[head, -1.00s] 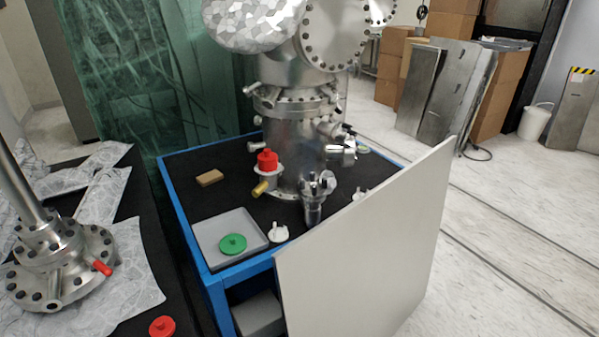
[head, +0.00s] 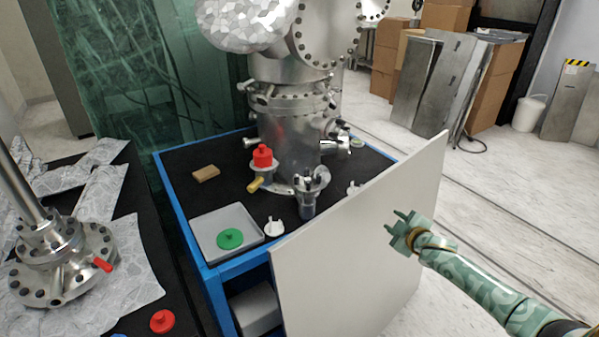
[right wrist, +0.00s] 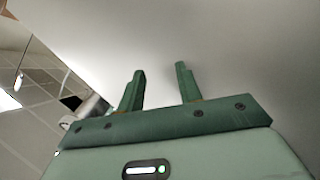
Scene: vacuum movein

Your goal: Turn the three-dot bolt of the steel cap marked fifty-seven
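The steel chamber (head: 287,140) stands on the blue-framed bench (head: 180,215). A small steel fitting with prongs (head: 308,198) is at its front, and another steel fitting (head: 336,147) is on its right side. No number or dot marks can be read, so I cannot tell which part is the cap marked fifty-seven, and its three-dot bolt cannot be made out. My right gripper (head: 393,220) is open and empty, in front of the pale panel (head: 350,250), right of the chamber. In the right wrist view its two fingers (right wrist: 160,68) stand apart before a plain pale surface. My left gripper is not in view.
The pale upright panel stands between my right gripper and the chamber. A grey tray (head: 207,223) with a green cap (head: 230,238), a red cap (head: 263,157), a white cap (head: 274,228) and a brown block (head: 206,173) are on the bench.

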